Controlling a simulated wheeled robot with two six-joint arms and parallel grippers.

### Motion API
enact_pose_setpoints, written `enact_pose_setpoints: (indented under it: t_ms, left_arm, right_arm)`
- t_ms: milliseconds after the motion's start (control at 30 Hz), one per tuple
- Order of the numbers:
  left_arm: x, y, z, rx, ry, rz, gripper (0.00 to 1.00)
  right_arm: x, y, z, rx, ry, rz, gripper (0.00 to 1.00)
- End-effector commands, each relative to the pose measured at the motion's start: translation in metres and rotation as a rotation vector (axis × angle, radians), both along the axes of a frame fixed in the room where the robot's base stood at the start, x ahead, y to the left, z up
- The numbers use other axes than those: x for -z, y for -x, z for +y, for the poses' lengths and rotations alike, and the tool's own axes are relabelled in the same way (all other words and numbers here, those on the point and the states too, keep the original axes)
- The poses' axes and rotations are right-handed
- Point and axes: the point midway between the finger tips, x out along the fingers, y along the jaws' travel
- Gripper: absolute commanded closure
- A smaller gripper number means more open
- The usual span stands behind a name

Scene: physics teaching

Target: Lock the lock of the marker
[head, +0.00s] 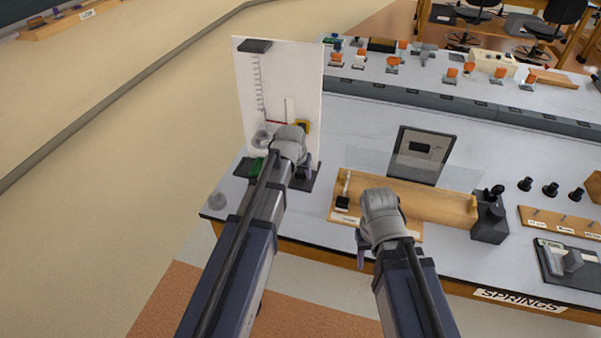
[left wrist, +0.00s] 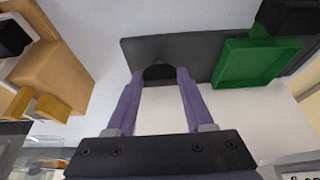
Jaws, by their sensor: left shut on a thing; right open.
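The spring stand is a white upright board (head: 275,75) with a hanging spring (head: 259,85), a thin red marker line (head: 277,122) and a yellow block (head: 303,126) at its right edge. My left gripper (head: 303,172) is low in front of the board and hides part of it. I cannot tell whether this knob is the marker's lock. My right gripper (head: 361,252) is open, over the bench's front edge.
A wooden track (head: 425,203), a black block (head: 489,218) and a display panel (head: 421,154) stand to the right.

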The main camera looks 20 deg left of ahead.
Motion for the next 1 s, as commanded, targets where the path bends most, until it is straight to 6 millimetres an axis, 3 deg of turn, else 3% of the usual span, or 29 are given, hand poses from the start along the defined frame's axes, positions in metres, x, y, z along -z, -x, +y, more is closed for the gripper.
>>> enact_pose_setpoints:
  t_ms: [367,400,667,1000]
  left_arm:
    - [0.0002,0.0004,0.0001,0.028,-0.001,0.000,1.00]
    - [0.0002,0.0004,0.0001,0.027,-0.002,0.000,0.45]
    - [0.0001,0.0002,0.0001,0.026,-0.001,0.000,0.18]
    - [-0.0029,0.0011,0.0001,0.025,0.000,0.000,0.18]
  right_arm:
    - [0.0001,0.0000,0.0000,0.000,0.000,0.000,0.50]
    - [0.0001,0.0000,0.0000,0.000,0.000,0.000,0.50]
    - [0.0001,0.0000,0.0000,0.000,0.000,0.000,0.50]
    - [-0.0029,0.0000,0.0000,0.000,0.000,0.000,0.50]
